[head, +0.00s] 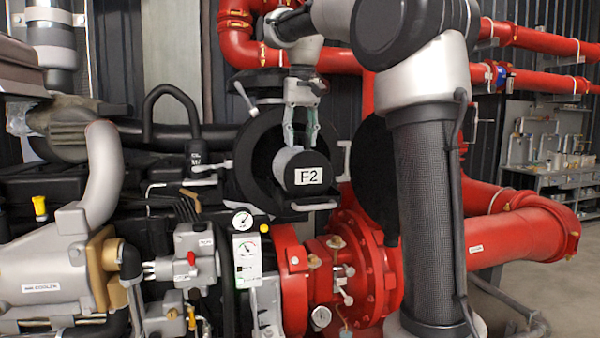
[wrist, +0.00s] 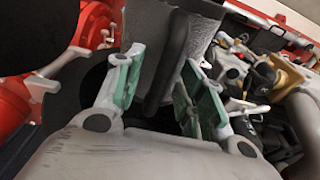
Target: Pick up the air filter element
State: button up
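The air filter element, which I take to be the short cylinder labelled F2 (head: 308,176), has a black end face and a grey side. In the head view it shows in front of the round black housing (head: 240,165). My gripper (head: 300,142) points down just above it, with its fingertips near the cylinder's top edge. I cannot tell whether they touch it. In the wrist view my gripper (wrist: 155,85) has its green-padded fingers spread apart, with no clear grip on anything.
A black disc (head: 375,175) stands right of the element, partly behind my arm. A pale handle-like bar (head: 314,206) lies just below the element. A gauge panel (head: 247,262) and red pump pipework (head: 355,265) are below. A black looped hose (head: 150,112) is to the left.

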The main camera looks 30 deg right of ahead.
grip_shut()
jog(key=shift+r, duration=0.15)
dwell(0.4)
